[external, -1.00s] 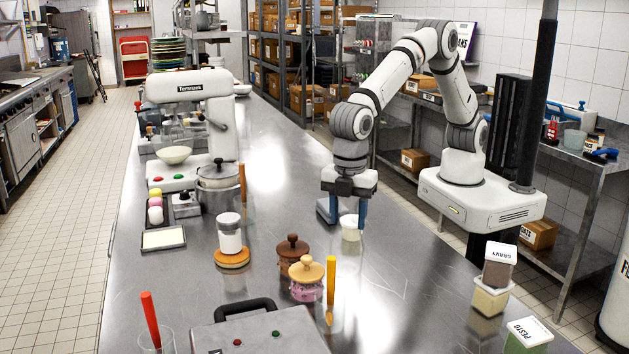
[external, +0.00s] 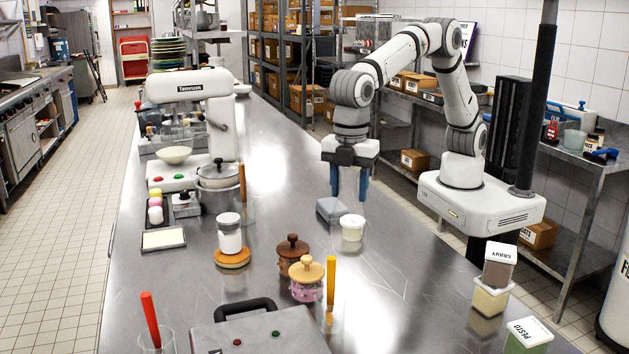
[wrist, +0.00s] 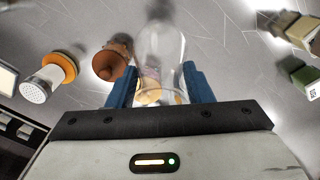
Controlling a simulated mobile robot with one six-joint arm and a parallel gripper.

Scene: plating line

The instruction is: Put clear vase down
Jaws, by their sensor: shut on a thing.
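The clear vase (wrist: 161,45) is see-through and shows between my gripper's blue fingers in the wrist view. My gripper (wrist: 160,80) is shut on it. In the external view my gripper (external: 349,194) points down above the steel table (external: 290,200), with a gap below its fingertips. The vase is too transparent to make out there, so its lower end and its height over the table cannot be told.
A white tub (external: 352,228) and a grey block (external: 331,209) stand close below my gripper. A brown lidded jar (external: 292,252), a pink jar with tan lid (external: 306,281) and a white shaker (external: 230,237) stand nearer the camera. The table's right middle is clear.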

